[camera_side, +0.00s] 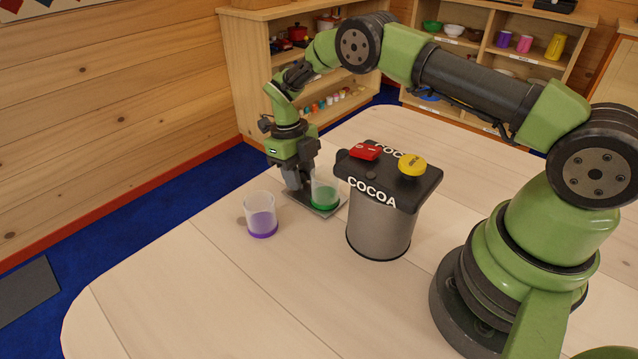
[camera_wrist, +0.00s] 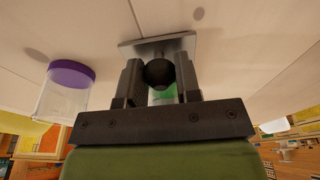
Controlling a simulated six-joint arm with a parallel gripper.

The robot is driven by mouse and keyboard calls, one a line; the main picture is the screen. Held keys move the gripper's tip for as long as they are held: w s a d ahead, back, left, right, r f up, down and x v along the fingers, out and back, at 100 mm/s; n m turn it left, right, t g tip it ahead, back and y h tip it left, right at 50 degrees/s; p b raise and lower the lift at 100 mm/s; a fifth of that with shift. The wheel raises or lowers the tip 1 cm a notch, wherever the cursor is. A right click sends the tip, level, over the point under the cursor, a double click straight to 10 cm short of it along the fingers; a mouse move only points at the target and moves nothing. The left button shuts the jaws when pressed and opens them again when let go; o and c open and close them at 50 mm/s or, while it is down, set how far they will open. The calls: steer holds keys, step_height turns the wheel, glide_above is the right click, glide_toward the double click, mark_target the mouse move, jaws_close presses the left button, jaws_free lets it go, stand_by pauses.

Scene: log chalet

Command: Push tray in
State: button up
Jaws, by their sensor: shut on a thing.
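The tray (camera_side: 327,212) is a flat grey metal plate low on the table beside the cocoa machine (camera_side: 382,225). A clear cup with a green bottom (camera_side: 325,190) stands on it. In the wrist view the tray (camera_wrist: 187,42) shows behind a round dark knob (camera_wrist: 158,72). My gripper (camera_side: 294,186) is at the tray's left end, pointing down. In the wrist view its fingers (camera_wrist: 158,76) are shut on the knob, one on each side. The green cup (camera_wrist: 163,96) is partly hidden behind the knob. The side view hides the knob.
A clear cup with a purple bottom (camera_side: 262,216) stands on the table to the left, close to my gripper. The machine's top carries a red switch (camera_side: 365,152) and a yellow button (camera_side: 412,164). The front of the table is clear. Shelves (camera_side: 300,70) stand behind.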

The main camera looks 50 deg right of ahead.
steer(key=shift+s, duration=1.55)
steer(key=o, duration=0.9)
steer(key=shift+r, duration=0.1)
steer(key=shift+r, duration=2.9)
